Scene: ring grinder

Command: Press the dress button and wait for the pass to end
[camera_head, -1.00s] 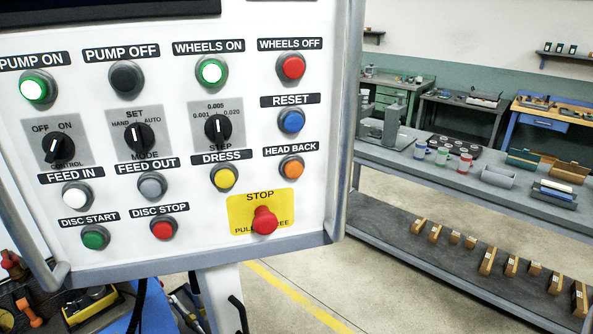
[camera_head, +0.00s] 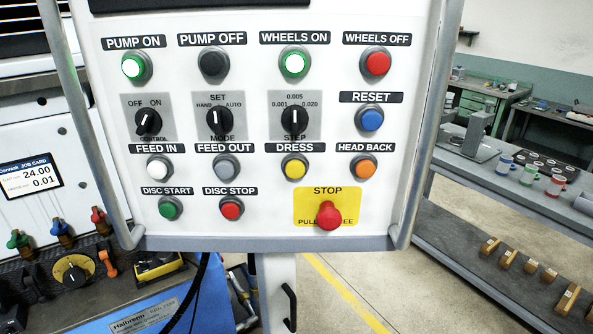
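The yellow dress button (camera_head: 294,168) sits under its DRESS label in the middle of the white control panel (camera_head: 265,222). It does not look lit. The pump on button (camera_head: 134,67) and wheels on button (camera_head: 294,65) glow green. The step knob (camera_head: 294,121) points up toward 0.005, and the mode knob (camera_head: 219,121) points about straight up. The red stop button (camera_head: 328,215) stands out on a yellow plate below right of the dress button. Neither of my grippers is in view.
A machine with a job card screen (camera_head: 29,177) and several coloured valves stands at the left. A grey shelf bench (camera_head: 470,180) with cups runs along the right, with wooden-looking blocks on its lower shelf. Tools lie low beside the panel's post (camera_head: 276,290).

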